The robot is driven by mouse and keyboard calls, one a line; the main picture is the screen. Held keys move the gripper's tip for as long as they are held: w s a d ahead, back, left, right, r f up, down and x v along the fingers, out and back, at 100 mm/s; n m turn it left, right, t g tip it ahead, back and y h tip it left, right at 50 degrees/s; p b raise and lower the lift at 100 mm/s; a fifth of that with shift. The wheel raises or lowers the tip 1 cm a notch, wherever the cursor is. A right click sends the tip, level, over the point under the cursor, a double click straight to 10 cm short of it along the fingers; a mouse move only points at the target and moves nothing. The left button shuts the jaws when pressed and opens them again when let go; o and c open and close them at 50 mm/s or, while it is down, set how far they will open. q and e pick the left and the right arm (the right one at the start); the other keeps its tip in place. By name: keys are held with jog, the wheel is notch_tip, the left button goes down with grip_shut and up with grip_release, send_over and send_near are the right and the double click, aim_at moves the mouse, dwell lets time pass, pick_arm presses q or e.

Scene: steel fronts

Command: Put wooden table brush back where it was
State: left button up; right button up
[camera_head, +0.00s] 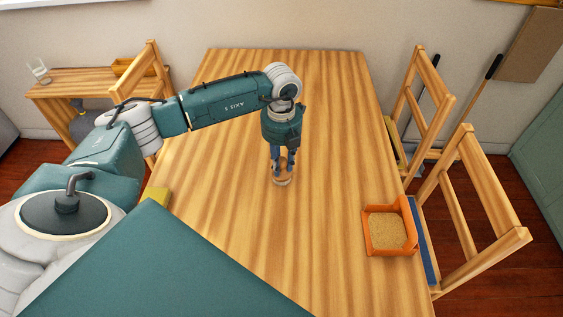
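My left gripper (282,168) points down over the middle of the wooden table. Its two fingers are apart, with a small round wooden object (281,181), which looks like the table brush, at their tips. The object seems to stand on the tabletop or just above it. Its upper part is hidden between the fingers, and I cannot tell whether they grip it. My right gripper is not in view.
The wooden table (320,110) is mostly clear. An orange tray (369,238) with tan contents sits at its right edge. Wooden chairs (486,195) stand on the right, another (153,62) at the left. A side table (62,92) holds a glass (39,72).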

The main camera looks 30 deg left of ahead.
pick_arm(q)
jog(key=o, duration=0.4)
jog(key=shift+o, duration=0.2)
jog(key=shift+r, duration=0.1)
notch_tip(320, 180, up, 11)
jog(key=shift+r+b, duration=0.1)
jog(key=shift+b, duration=0.65)
jog(key=shift+r, duration=0.45)
